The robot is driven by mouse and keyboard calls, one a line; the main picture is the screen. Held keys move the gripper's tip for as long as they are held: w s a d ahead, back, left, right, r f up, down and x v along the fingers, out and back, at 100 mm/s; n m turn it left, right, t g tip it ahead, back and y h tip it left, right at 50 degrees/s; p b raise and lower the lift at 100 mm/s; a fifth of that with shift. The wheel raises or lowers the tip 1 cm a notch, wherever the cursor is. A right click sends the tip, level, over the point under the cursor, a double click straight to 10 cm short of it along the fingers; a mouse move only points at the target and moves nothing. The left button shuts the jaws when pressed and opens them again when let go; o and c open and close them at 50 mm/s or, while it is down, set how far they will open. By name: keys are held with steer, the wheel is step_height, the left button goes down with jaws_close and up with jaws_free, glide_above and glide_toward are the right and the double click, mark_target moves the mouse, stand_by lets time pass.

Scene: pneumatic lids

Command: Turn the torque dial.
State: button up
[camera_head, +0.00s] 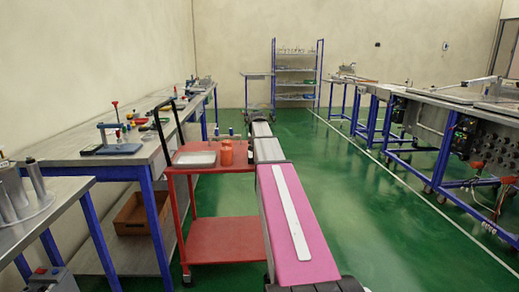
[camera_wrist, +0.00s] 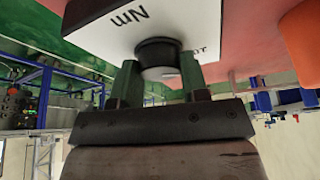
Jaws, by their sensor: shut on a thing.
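The torque dial (camera_wrist: 158,52) is a dark round knob on a pale panel (camera_wrist: 105,25) printed with "Nm" in the wrist view. My gripper (camera_wrist: 158,75) is shut on the knob, with one finger on each side of it. The wrist view is upside down. The dial's scale and pointer are mostly hidden, so its setting cannot be read. In the head view, my arm stretches forward past the red cart; the dial and the fingers cannot be made out there.
Blue-legged workbenches (camera_head: 120,160) line the left wall, others (camera_head: 450,104) the right. A shelf rack (camera_head: 297,70) stands at the back. Green floor on the right is clear.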

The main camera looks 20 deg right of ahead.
steer(key=m+g+h, duration=0.1)
steer(key=m, duration=0.3)
steer(key=shift+w+m, duration=0.1)
steer(key=shift+m, duration=0.2)
steer(key=shift+a+m+g+h, duration=0.1)
steer(key=shift+m+g+h, duration=0.5)
steer(key=shift+m, duration=1.1)
steer(key=o, duration=0.9)
steer(key=shift+o, duration=0.2)
steer(key=v, duration=1)
steer(key=shift+r, duration=0.35)
